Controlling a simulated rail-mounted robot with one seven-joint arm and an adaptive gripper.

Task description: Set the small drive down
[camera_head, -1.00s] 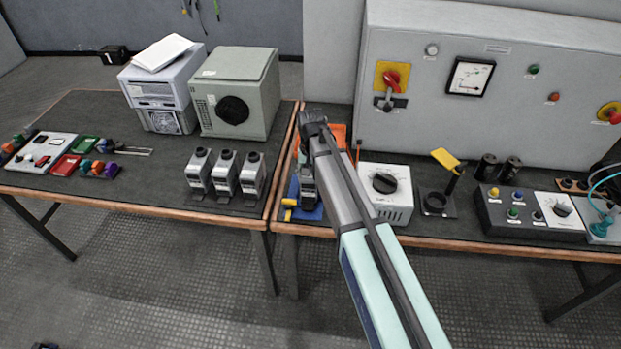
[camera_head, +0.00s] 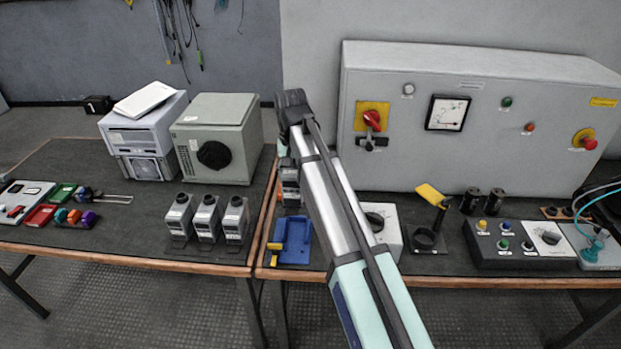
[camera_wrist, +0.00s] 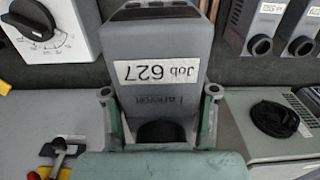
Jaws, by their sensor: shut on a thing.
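The small drive (camera_wrist: 160,55) is a grey box with a white "Job 627" label. In the wrist view it sits between the two green-grey fingers of my gripper (camera_wrist: 159,105), which is shut on it. In the head view the drive (camera_head: 290,182) shows partly, left of my arm, above the right-hand bench and behind a blue tray (camera_head: 291,240). My arm hides the rest of it and the gripper's fingers. I cannot tell how high it is above the bench. The blue tray looks empty, with a yellow part at its left.
Three similar grey drives (camera_head: 207,219) stand on the left bench. A white box with a black dial (camera_head: 384,222) is right of the tray, partly behind my arm. A grey-green cabinet (camera_head: 215,140) stands behind left, and a large panel (camera_head: 480,120) stands behind right.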

